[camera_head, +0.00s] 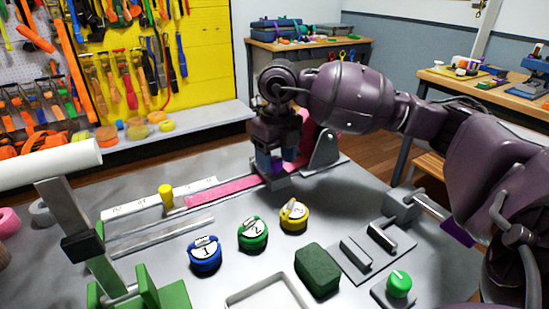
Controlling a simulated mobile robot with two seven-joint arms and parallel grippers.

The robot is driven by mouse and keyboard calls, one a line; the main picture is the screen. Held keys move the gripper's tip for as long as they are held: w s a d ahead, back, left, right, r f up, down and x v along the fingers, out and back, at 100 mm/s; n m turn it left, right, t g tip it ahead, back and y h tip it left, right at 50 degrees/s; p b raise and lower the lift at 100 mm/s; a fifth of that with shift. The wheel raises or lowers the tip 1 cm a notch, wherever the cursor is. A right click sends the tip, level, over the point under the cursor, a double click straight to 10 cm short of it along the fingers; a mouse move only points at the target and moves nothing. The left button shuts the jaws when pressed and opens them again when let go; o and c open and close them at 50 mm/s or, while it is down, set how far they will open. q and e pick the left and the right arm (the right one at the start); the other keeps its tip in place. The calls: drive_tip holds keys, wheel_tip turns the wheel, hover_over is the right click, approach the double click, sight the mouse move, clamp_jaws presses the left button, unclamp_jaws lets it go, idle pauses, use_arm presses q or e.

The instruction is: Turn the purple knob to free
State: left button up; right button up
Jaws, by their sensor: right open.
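No round purple knob is plain to see; whatever lies under or behind the gripper is hidden. A small purple piece (457,233) sits at the end of a grey bar on the right, beside my right arm, which covers part of it. I cannot tell if it is the knob. My left gripper is not in view.
The pink strap (222,191) lies flat across the grey table (160,265). A dark green block (317,268), a green knob (399,283) and a white tray (235,302) are nearer.

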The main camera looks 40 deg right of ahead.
drive_tip(key=c, duration=0.9)
drive_tip(key=shift+n, duration=0.4)
drive_tip(key=n, duration=0.3)
drive_tip(key=shift+n, duration=0.3)
drive_tip(key=n, duration=0.4)
drive_tip(key=shift+n+b, duration=0.3)
drive_tip(key=shift+b, duration=0.05)
drive_tip(key=n, duration=0.4)
drive_tip(key=shift+f, duration=0.1)
drive_tip(key=shift+n+b, duration=0.55)
drive_tip(key=shift+n, duration=1.95)
